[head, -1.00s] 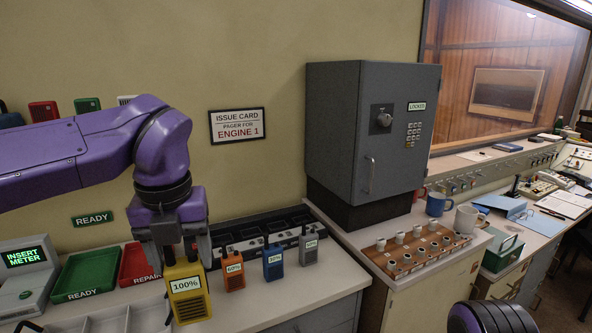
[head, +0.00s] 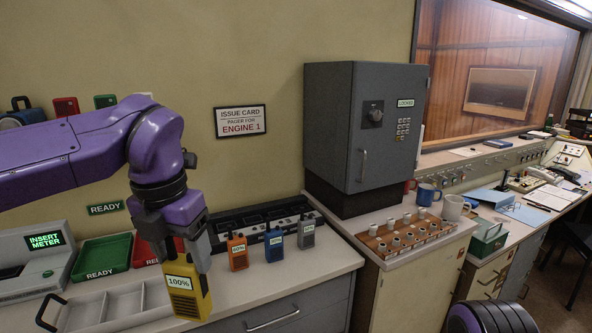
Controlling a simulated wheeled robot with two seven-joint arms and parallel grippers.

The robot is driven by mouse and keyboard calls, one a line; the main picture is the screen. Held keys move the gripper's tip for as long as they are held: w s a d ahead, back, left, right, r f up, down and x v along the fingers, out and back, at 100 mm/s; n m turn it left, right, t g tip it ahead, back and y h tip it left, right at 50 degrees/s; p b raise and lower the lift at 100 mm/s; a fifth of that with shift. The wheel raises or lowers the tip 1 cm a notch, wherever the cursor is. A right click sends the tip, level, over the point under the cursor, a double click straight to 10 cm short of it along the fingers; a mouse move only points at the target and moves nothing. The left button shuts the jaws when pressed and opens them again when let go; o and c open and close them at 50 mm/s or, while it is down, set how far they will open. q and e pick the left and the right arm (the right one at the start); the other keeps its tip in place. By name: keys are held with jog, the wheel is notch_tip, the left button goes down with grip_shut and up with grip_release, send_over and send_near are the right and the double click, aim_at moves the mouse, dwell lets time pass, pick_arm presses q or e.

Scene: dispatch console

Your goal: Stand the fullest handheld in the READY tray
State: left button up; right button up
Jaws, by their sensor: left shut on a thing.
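My left gripper (head: 177,248) is shut on the yellow handheld (head: 187,295), labelled 100%, and holds it in front of the counter's row, slightly tilted. The green READY tray (head: 103,257) lies on the counter to the left of the gripper and looks empty. An orange handheld (head: 238,255), a blue handheld (head: 274,246) and a grey handheld (head: 306,235) stand to the right; the orange label seems to read 60%, the others are too small to read surely.
A red tray (head: 146,250) sits beside the green one, partly behind my gripper. A meter device (head: 42,262) reads INSERT METER at far left. A divided grey tray (head: 110,305) lies in front. A dark charger rack (head: 262,218) stands behind the handhelds.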

pick_arm(q)
jog(key=m, duration=0.6)
jog(key=w+m, duration=0.1)
jog(key=m, duration=0.1)
jog(key=shift+d+f+g+h, duration=0.1)
jog(key=shift+f+g+h, duration=0.2)
jog(key=shift+h, duration=0.1)
notch_tip(320, 180, down, 30)
jog(key=a+m+g+y+b, duration=0.1)
jog(key=m+b, duration=0.3)
jog(key=m, duration=2.1)
jog(key=shift+w+a+g, duration=0.35)
jog(key=shift+a+g, duration=0.25)
jog(key=shift+a, duration=0.05)
